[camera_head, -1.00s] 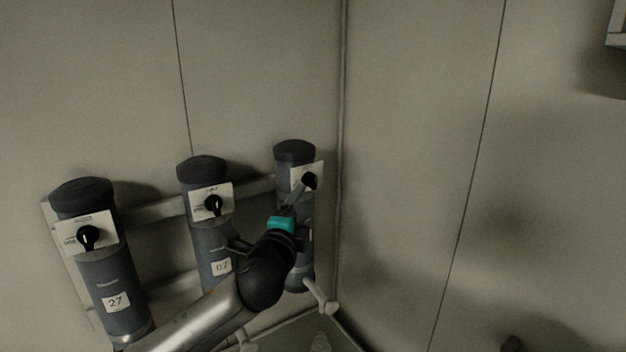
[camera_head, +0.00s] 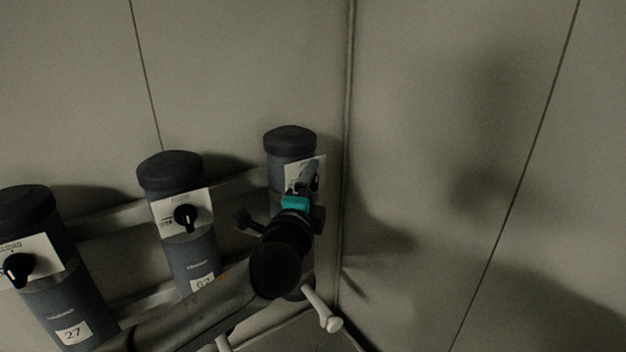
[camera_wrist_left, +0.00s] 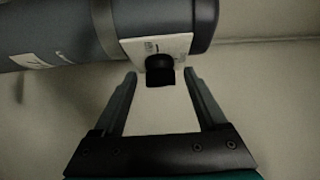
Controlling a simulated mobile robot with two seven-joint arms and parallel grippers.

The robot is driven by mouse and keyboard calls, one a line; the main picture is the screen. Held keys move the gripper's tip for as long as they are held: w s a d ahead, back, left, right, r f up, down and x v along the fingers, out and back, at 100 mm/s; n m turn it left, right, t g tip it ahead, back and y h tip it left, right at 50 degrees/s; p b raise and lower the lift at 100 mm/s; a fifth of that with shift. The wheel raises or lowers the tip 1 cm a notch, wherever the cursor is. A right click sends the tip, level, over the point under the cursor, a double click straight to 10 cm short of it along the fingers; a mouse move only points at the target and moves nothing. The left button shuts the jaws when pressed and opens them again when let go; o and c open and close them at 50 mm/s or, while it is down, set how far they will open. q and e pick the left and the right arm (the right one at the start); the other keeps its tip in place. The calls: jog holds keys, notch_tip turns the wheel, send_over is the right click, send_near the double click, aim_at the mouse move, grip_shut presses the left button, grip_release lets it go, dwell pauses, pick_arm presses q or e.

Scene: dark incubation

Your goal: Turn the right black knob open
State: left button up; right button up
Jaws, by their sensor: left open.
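The right black knob (camera_head: 314,182) sits on the white label plate (camera_head: 292,178) of the right grey cylinder (camera_head: 290,146). My left gripper (camera_head: 306,182) is in front of that plate and hides part of the knob in the head view. In the left wrist view, the knob (camera_wrist_left: 160,68) shows between the open fingertips of my left gripper (camera_wrist_left: 159,74). The jaws show gaps on both sides of it and are not shut on it. My right gripper is not in view.
The middle cylinder (camera_head: 170,175) and left cylinder (camera_head: 25,215) each carry a black knob on a white plate. My left forearm passes low in front of them. The right wall (camera_head: 430,130) meets the back wall close beside the right cylinder. A pale rod (camera_head: 322,310) sticks out below.

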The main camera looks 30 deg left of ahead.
pick_arm(q)
jog(key=shift+s, duration=0.15)
jog(key=shift+c, duration=0.2)
grip_shut()
dwell(0.3)
